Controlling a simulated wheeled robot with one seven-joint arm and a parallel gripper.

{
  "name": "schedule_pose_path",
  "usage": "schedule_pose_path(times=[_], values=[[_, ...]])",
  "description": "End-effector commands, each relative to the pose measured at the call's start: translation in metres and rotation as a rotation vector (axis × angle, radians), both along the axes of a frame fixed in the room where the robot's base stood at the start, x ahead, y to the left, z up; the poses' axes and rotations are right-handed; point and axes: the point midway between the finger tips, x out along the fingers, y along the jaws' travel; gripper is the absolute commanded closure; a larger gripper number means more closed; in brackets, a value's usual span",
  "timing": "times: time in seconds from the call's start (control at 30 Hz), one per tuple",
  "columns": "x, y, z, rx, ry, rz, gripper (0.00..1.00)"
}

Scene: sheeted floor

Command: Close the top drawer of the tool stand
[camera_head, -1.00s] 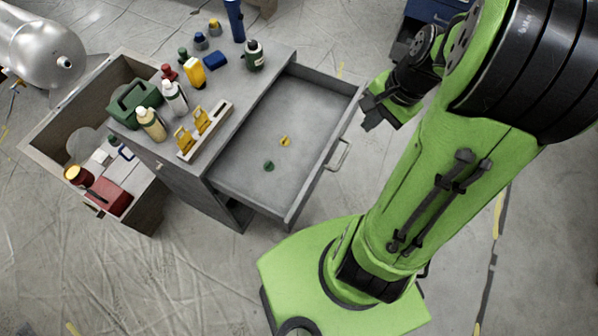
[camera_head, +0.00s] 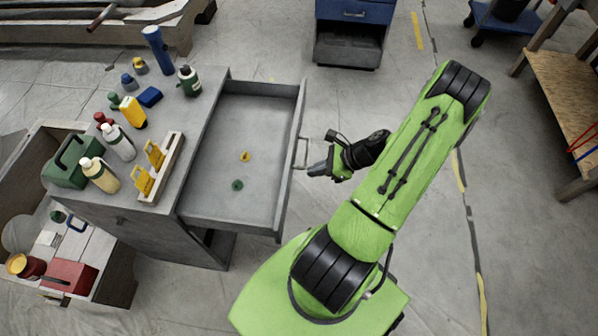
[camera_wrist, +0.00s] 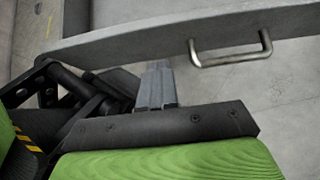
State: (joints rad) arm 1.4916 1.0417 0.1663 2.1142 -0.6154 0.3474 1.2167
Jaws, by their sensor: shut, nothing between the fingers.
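The grey tool stand (camera_head: 150,225) has its top drawer (camera_head: 220,195) pulled out to the right in the head view. A small yellow piece (camera_head: 245,156) and a small green piece (camera_head: 237,185) lie in it. The drawer's metal handle (camera_head: 303,153) is on its front panel, and it also shows in the wrist view (camera_wrist: 232,52). My gripper (camera_head: 318,169) is shut and empty, just right of the handle and close to the drawer front. In the wrist view my fingertips (camera_wrist: 157,68) point at the front panel, left of the handle. I cannot tell whether they touch it.
Bottles (camera_head: 118,142), a yellow-tool rack (camera_head: 162,170) and other items crowd the stand top. A blue cabinet (camera_head: 353,12) stands at the back, a wooden table (camera_head: 570,95) at the right. Floor right of my arm is clear.

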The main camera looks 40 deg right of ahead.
Motion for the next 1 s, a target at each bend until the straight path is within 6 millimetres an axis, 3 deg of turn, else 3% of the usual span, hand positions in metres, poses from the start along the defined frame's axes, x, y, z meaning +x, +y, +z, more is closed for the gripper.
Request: schedule_pose_path(times=[0.03,0.3,0.77,1.0], values=[[0.006,0.006,-0.011,0.003,0.0,0.003,1.0],[0.036,0.028,-0.008,-0.001,0.0,0.002,1.0],[0.039,0.031,-0.007,0.0,0.0,0.001,1.0],[0.053,0.042,-0.006,0.0,0.0,0.005,1.0]])
